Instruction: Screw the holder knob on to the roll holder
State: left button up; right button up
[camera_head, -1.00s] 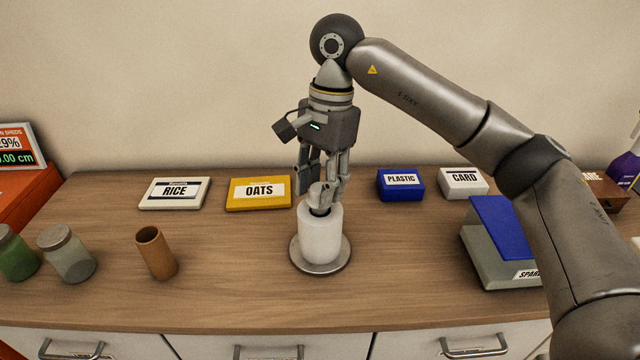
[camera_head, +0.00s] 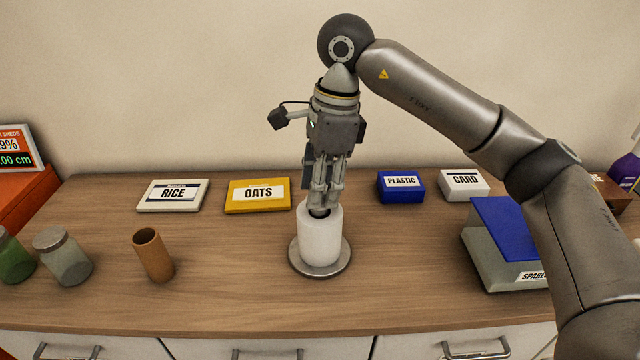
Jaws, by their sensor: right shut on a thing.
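The roll holder stands on the counter, its round metal base (camera_head: 340,266) showing under a white paper roll (camera_head: 320,240). My right gripper (camera_head: 320,208) points straight down over the top of the roll. Its fingers are shut at the roll's upper opening, on what must be the holder knob, which the fingers hide almost wholly. I cannot tell how far the knob sits on the holder. My left gripper is not in view.
Behind the roll lie the rice box (camera_head: 173,196), oats box (camera_head: 258,195), plastic box (camera_head: 401,186) and card box (camera_head: 464,184). A brown tube (camera_head: 153,256) and glass jars (camera_head: 64,257) stand left. A blue-lidded box (camera_head: 500,262) stands right. Counter around the base is clear.

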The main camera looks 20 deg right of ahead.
jog(key=shift+f+m, duration=0.1)
jog(key=shift+m, duration=1.1)
jog(key=m+b, duration=0.1)
jog(key=m, duration=0.2)
jog(key=shift+t, duration=0.4)
jog(key=m, duration=0.3)
jog(key=shift+h, duration=0.4)
jog(key=shift+m, duration=0.8)
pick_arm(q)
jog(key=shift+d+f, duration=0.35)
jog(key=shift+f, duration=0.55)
pick_arm(e)
jog(key=o, duration=0.7)
jog(key=shift+d, duration=0.1)
